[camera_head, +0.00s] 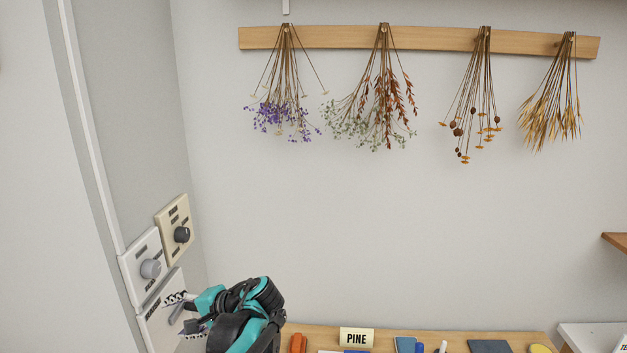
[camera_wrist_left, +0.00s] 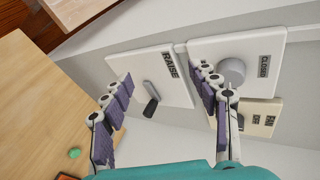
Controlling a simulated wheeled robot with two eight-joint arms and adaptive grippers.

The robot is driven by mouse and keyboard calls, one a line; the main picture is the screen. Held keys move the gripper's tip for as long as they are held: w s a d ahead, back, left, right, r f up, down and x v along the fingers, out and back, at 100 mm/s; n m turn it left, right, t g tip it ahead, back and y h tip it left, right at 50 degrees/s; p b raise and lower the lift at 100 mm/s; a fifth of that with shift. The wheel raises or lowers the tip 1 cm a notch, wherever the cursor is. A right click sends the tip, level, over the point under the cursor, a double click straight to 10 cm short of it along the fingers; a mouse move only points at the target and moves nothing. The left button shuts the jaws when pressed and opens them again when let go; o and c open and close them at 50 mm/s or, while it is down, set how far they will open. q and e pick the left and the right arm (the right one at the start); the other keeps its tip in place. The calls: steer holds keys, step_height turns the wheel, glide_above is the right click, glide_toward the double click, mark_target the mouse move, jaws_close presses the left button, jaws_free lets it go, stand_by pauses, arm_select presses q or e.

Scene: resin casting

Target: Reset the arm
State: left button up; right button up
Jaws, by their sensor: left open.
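My left gripper (camera_head: 182,313) is at the lower left of the head view, in front of the lowest wall plate (camera_head: 150,325). In the left wrist view its two purple-padded fingers (camera_wrist_left: 165,82) are spread apart with nothing held between them. The plate marked RAISE (camera_wrist_left: 125,68) shows beyond the fingers. Its lever (camera_wrist_left: 150,98), with a dark grip, appears in the gap between them; I cannot tell how far off it is. My right gripper is in neither view.
A white plate with a grey knob (camera_head: 150,268), marked CLOSED in the wrist view, and a cream plate with a black knob (camera_head: 181,234) are mounted above. A wooden bench (camera_head: 410,336) holds a PINE sign (camera_head: 356,338). Dried flowers hang from a rail (camera_head: 430,40).

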arm_select(q)
steer(key=s+d+f+n+t+h+b, duration=0.1)
steer(key=s+d+f+n+t+h, duration=0.1)
steer(key=s+d+f+h, duration=0.4)
steer(key=s+d+f+n+t+h+b, duration=0.1)
steer(key=s+d+f+h, duration=0.4)
steer(key=s, duration=0.8)
step_height(320, 180, down, 3)
steer(key=shift+s+d+r+n+t+h+b, duration=0.2)
steer(key=shift+d+n+t+h+b, duration=0.35)
steer(key=shift+d, duration=0.45)
steer(key=shift+g+y, duration=0.25)
